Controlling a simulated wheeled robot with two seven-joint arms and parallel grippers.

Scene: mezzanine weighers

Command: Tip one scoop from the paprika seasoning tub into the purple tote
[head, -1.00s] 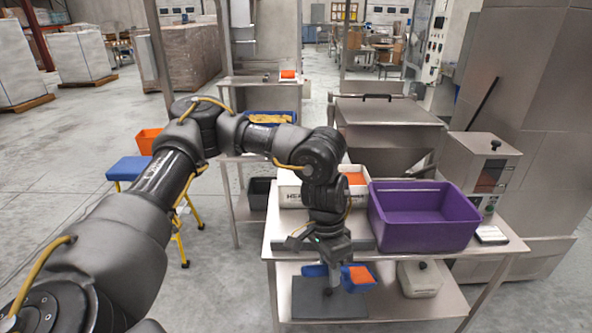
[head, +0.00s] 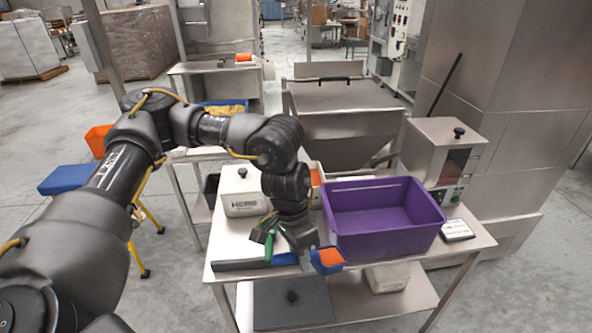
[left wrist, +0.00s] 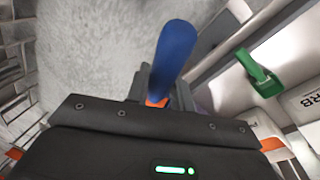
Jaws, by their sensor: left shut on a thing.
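My left gripper (head: 304,260) is shut on a blue scoop (head: 320,265). Orange seasoning shows in the scoop's bowl, which looks roughly level. The scoop is at the table's front edge, in front of the purple tote (head: 436,208) and below its rim in the picture. The tote is open and its visible inside is bare. The paprika tub (head: 316,174) shows orange behind my wrist and is mostly hidden by my arm. In the left wrist view the blue handle (left wrist: 175,50) sticks out from between the fingers. My right gripper is not in view.
A white tub with a lid (head: 243,195) stands left of my wrist. A green handle (left wrist: 259,75) lies by the white tubs. A small scale-like device (head: 457,229) sits right of the tote, with a steel machine (head: 441,150) behind. A lower shelf (head: 360,300) is below.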

